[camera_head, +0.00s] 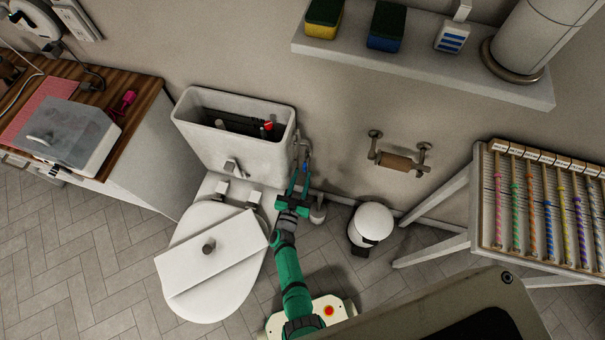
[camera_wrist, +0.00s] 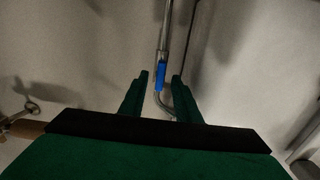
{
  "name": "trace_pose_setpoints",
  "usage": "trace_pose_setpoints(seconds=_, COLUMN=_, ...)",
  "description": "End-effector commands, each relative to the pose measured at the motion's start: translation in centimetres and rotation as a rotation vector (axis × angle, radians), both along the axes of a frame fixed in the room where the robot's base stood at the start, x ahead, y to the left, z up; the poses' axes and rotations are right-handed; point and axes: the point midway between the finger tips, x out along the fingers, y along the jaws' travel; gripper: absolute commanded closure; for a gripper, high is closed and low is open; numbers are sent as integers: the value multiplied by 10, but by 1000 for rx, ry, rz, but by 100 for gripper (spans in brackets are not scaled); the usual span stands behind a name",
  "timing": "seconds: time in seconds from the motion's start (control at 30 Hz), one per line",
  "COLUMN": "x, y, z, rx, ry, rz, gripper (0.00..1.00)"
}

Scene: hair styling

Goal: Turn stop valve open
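The stop valve shows as a small blue handle (camera_wrist: 160,76) on a thin metal pipe (camera_wrist: 165,30) against the wall in the wrist view. In the head view the blue handle (camera_head: 305,170) is tiny, to the right of the toilet tank. My green gripper (camera_wrist: 160,82) is open, with one finger on each side of the handle and pipe. In the head view my gripper (camera_head: 299,180) reaches the wall beside the toilet.
The toilet tank (camera_head: 185,105), its lid off, stands left of my gripper; the lid (camera_head: 235,240) lies across the toilet seat. A white bin (camera_head: 372,222) stands to the right. A paper holder (camera_head: 398,160) is on the wall. A shelf (camera_head: 400,68) juts out above.

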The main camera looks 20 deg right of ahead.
Motion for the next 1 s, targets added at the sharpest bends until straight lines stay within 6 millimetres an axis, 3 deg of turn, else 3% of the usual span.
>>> trace_pose_setpoints(seconds=0.3, x=-50, y=34, z=0, rx=0, ry=2, rz=2, gripper=70)
trace_pose_setpoints(seconds=0.47, x=-68, y=46, z=0, rx=1, ry=1, rz=1, gripper=70)
trace_pose_setpoints(seconds=1.0, x=-76, y=52, z=0, rx=0, ry=0, rz=1, gripper=70)
